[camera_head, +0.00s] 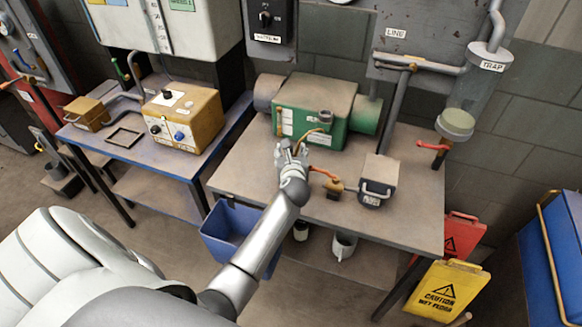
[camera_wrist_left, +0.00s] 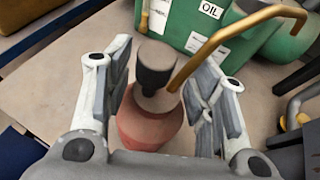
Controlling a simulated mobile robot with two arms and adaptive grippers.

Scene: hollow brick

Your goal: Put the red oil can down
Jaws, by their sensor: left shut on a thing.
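The red oil can (camera_wrist_left: 145,125) shows in the left wrist view, with a dark grey cap and a long curved brass spout. My left gripper (camera_head: 291,156) is shut on it, one finger on each side. In the head view the gripper hides most of the can, and only its thin spout shows just beyond the fingers. The gripper is over the brown-topped workbench (camera_head: 245,170), in front of the green oil tank (camera_head: 318,108). The can's base is hidden, so I cannot tell whether it touches the benchtop. My right gripper is not in view.
A small brass piece with a red handle (camera_head: 324,173) and a dark metal box (camera_head: 378,178) stand right of my gripper. Bare benchtop lies left and at the front. A blue bin (camera_head: 228,222) is below the front edge; a glass trap (camera_head: 475,90) is at right.

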